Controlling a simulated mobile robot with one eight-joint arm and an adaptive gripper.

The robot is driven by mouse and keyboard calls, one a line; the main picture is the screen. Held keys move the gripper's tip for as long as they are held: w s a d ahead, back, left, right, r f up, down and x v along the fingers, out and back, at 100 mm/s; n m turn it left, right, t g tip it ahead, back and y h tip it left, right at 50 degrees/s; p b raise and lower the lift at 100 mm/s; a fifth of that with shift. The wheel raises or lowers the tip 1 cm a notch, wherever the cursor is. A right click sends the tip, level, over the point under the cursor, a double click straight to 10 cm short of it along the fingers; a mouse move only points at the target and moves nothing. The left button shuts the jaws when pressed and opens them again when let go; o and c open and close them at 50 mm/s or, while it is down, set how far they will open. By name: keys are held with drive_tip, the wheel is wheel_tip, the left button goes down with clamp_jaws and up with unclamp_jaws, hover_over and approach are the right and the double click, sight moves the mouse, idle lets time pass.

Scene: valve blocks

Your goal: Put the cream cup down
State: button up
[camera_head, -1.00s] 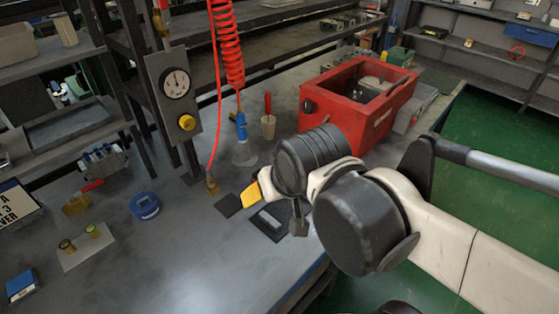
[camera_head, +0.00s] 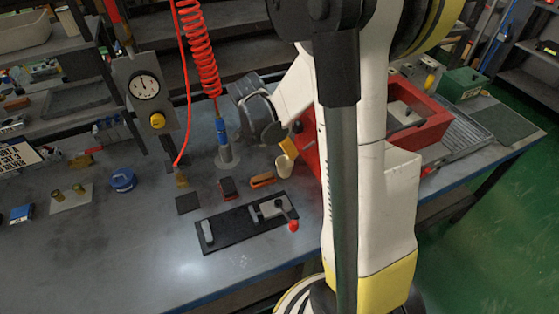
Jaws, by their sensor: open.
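The cream cup (camera_head: 284,166) stands upright on the grey workbench, just left of the red box. My gripper (camera_head: 289,147) is just above and behind it, showing a yellow-orange fingertip close to the cup's rim. I see no clear grip on the cup; the jaws are open. My arm hides part of the gripper, and I cannot tell whether the fingertip touches the cup.
A red box (camera_head: 427,132) stands right of the cup, partly behind my arm. A black plate (camera_head: 240,229) with a red-knobbed lever lies in front. A red coiled hose (camera_head: 200,50) hangs at left. A blue round part (camera_head: 122,180) lies farther left.

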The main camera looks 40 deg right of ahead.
drive_tip(key=b, duration=0.1)
approach(285, 162)
drive_tip(key=d+f, duration=0.2)
drive_tip(key=f+b, duration=0.2)
drive_tip(key=f, duration=0.1)
drive_tip(key=s+f+b, duration=0.1)
drive_tip(key=f, duration=0.1)
drive_tip(key=shift+d, duration=0.25)
drive_tip(key=shift+r, duration=0.1)
drive_tip(key=shift+s, duration=0.1)
drive_tip(key=shift+c, duration=0.2)
drive_tip(key=c, duration=1.3)
drive_tip(key=shift+r, duration=0.1)
drive_tip(key=shift+c, duration=0.2)
